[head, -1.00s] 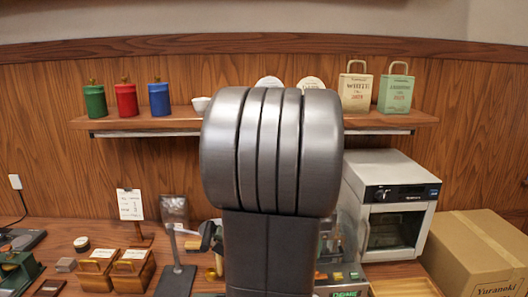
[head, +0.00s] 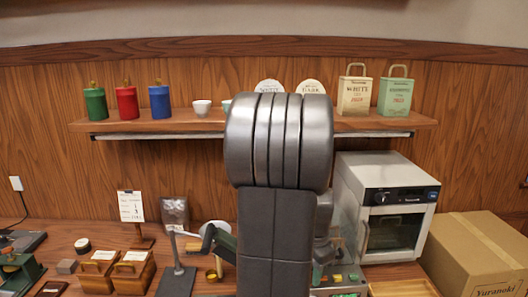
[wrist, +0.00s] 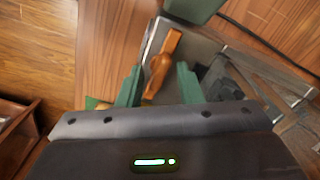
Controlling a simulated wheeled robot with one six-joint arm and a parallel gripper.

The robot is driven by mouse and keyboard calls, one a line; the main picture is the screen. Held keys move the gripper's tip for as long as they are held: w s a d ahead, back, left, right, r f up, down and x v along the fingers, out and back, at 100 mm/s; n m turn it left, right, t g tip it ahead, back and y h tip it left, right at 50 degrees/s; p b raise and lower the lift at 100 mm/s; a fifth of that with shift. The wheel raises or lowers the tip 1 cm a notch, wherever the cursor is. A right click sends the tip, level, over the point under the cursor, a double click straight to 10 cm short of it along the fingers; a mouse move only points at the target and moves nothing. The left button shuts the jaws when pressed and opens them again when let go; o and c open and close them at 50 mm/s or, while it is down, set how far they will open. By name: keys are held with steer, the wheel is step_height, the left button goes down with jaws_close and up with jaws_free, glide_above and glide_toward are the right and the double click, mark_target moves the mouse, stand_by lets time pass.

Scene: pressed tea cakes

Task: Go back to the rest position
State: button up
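My gripper (wrist: 158,88) shows in the wrist view with its two green fingers standing apart, open. A wooden handle-like piece (wrist: 162,65) on a grey metal plate shows beyond and between the fingers; the fingers do not appear to close on it. In the head view my dark grey arm stands upright in the middle and hides most of what is behind it. My gripper cannot be made out clearly there.
A shelf (head: 432,122) carries canisters (head: 126,101), cups and paper bags (head: 355,95). On the counter stand a white oven (head: 392,210), a cardboard box (head: 480,255), wooden boxes (head: 132,270) and a scoop stand (head: 178,275). A green press (head: 18,272) is at far left.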

steer(key=shift+n, duration=2.1)
